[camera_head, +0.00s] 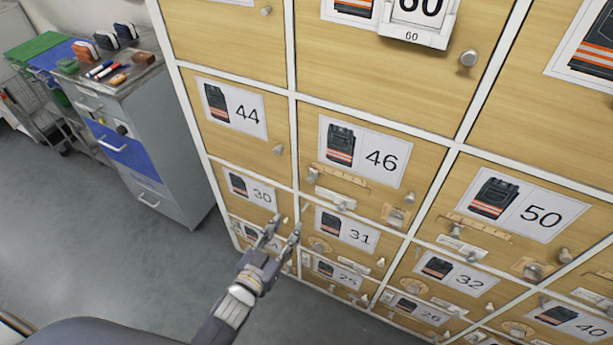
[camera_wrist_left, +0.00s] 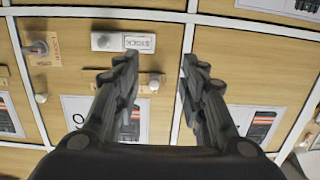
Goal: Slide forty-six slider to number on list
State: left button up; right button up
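The number 46 locker door (camera_head: 428,170) carries a picture label reading 46. Under the label, a wooden strip with tick marks (camera_head: 345,178) has a small light slider (camera_head: 312,174) at its left end. A white plate with a knob (camera_head: 335,198) sits below the strip. My left gripper (camera_head: 286,229) is open and empty, beside the lower doors 30 and 31, lower and left of the slider. In the left wrist view, the open fingers (camera_wrist_left: 158,75) point at the wooden fronts and hold nothing. My right gripper is out of view.
Doors labelled 44 (camera_head: 233,108), 50 (camera_head: 517,206) and 32 (camera_head: 455,273) surround it, with protruding knobs. A wooden piece with a knob (camera_head: 397,216) is at lower right on door 46. A grey cabinet (camera_head: 170,165) stands left; the floor (camera_head: 90,260) is clear.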

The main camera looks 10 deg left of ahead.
pick_arm(q)
jog(key=t, duration=0.1)
send_near(310, 180)
jog(key=a+v, duration=0.1)
jog(key=v, duration=0.1)
jog(key=shift+h, duration=0.3)
jog(key=p+x, duration=0.1)
jog(key=x, duration=0.9)
jog(key=shift+w+d+f, duration=0.15)
jog(key=shift+w+d, duration=0.1)
jog(key=shift+c, duration=0.6)
grip_shut()
